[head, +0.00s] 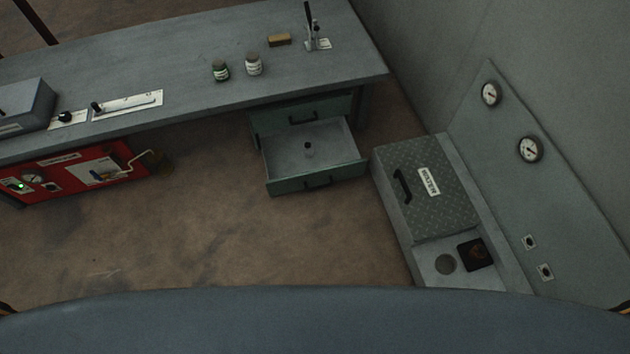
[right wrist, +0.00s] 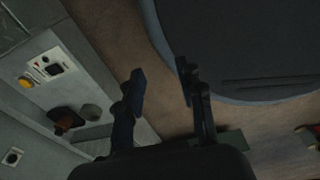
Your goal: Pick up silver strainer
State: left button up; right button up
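My left gripper is not in view.
The low unit (head: 406,240) carries a closed patterned hatch (head: 440,185) with a black handle. A wall panel with gauges (head: 530,149) stands right of it. An open drawer (head: 285,180) with a small bottle juts from the workbench (head: 190,65). The brown floor (head: 250,240) is clear.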

aim_at(308, 148)
jog(key=i+l+u, duration=0.25)
jog(key=i, duration=0.2)
jog(key=i+l+u, duration=0.25)
jog(key=i, duration=0.2)
